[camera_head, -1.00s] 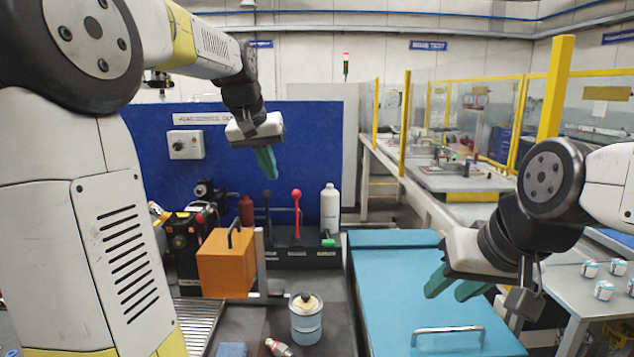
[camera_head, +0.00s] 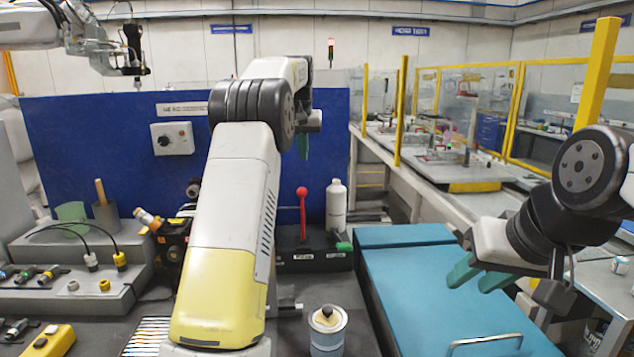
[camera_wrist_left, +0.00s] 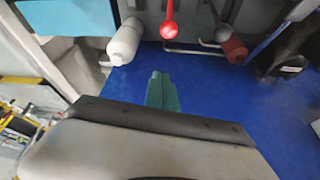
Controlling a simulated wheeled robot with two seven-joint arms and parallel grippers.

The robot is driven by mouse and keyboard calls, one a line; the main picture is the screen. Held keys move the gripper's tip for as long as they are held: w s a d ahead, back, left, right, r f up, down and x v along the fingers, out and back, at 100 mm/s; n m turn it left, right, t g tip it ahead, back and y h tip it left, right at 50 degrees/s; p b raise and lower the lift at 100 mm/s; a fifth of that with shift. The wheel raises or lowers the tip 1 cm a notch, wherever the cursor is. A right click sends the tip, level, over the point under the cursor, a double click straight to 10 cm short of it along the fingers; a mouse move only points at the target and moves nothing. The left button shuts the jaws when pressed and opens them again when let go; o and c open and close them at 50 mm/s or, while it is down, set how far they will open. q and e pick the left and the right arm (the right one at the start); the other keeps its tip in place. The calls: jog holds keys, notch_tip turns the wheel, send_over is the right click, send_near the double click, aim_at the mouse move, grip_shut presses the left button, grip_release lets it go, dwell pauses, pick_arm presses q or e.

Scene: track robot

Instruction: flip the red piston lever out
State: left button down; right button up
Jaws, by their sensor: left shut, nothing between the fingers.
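The red lever (camera_head: 302,215) with a ball knob stands upright on a dark base (camera_head: 318,258) before the blue panel. Its red knob (camera_wrist_left: 169,28) shows at the top of the left wrist view. My left gripper (camera_head: 303,148) hangs above the lever in the head view, mostly behind my own arm. In the left wrist view its green fingers (camera_wrist_left: 161,90) are together and empty, apart from the knob. My right gripper (camera_head: 478,278) is open and empty above the teal box. My left arm hides the left part of the lever base.
A white bottle (camera_head: 336,205) stands just right of the lever. A dark red bottle (camera_wrist_left: 235,48) shows in the wrist view. A teal box (camera_head: 430,290) with a metal handle lies at right. A can (camera_head: 327,335) stands in front. The blue panel (camera_head: 100,140) closes off the back.

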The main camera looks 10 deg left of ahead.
pick_arm(q)
jog(key=d+x, duration=0.1)
jog(key=x, duration=1)
jog(key=shift+s+a+r, duration=0.15)
jog(key=shift+s, duration=0.95)
jog(key=shift+s+a+r, duration=0.1)
jog(key=shift+s+r, duration=0.1)
jog(key=shift+s, duration=0.85)
